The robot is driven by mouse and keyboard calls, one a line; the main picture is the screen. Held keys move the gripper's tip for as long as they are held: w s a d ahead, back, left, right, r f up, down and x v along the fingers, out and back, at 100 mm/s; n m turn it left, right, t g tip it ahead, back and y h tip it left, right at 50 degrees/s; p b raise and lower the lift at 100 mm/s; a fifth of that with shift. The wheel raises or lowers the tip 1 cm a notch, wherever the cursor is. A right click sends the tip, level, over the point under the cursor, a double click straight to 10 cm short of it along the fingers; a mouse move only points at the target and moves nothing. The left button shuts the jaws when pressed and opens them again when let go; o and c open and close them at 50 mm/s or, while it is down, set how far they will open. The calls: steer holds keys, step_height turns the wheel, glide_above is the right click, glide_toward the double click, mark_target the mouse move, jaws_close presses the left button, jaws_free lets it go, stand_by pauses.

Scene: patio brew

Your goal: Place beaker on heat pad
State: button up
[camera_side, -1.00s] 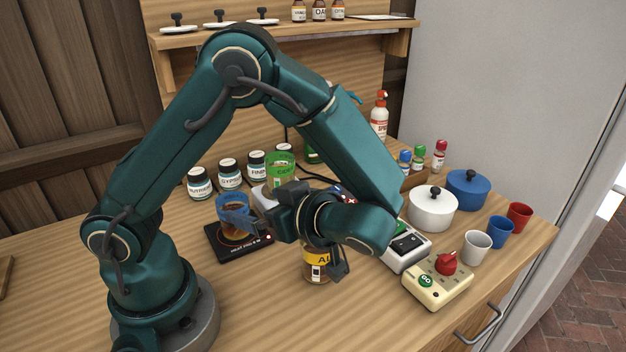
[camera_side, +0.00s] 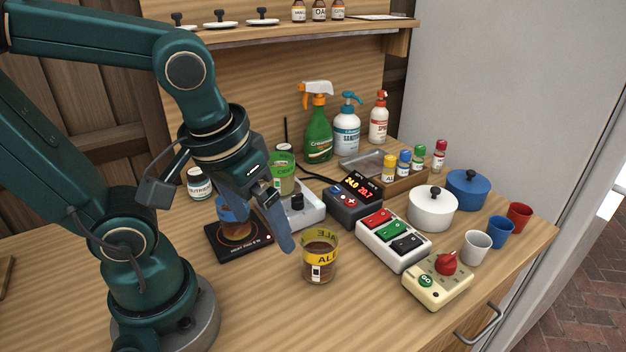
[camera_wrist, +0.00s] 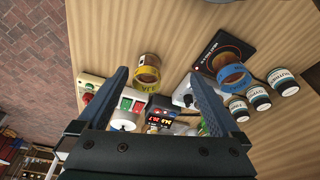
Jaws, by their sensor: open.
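A clear beaker with a yellow ALE band (camera_side: 319,265) and brown contents stands upright on the bare wood; it also shows in the wrist view (camera_wrist: 147,76). A black pad (camera_side: 226,253) with white lettering lies to its left. A blue-banded beaker (camera_side: 236,233) with amber contents stands on that pad, partly hidden by my gripper. A green-banded beaker (camera_side: 283,170) stands on a white device behind. My gripper (camera_side: 262,228) is open and empty, above the counter between the pad and the yellow-banded beaker. In the wrist view, the yellow-banded beaker appears between the fingers (camera_wrist: 160,75), apart from them.
A white switch box (camera_side: 393,240) and a cream dial box (camera_side: 437,284) stand to the right. Pots, cups and a display unit (camera_side: 352,203) fill the right and back. Spray bottles (camera_side: 318,135) stand behind. The front counter is clear.

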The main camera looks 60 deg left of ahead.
steer(key=r+m+t, duration=0.1)
steer(key=w+d+m+t+h, duration=0.1)
steer(key=m, duration=0.1)
steer(key=shift+r+t, duration=0.3)
steer(key=shift+r, duration=0.1)
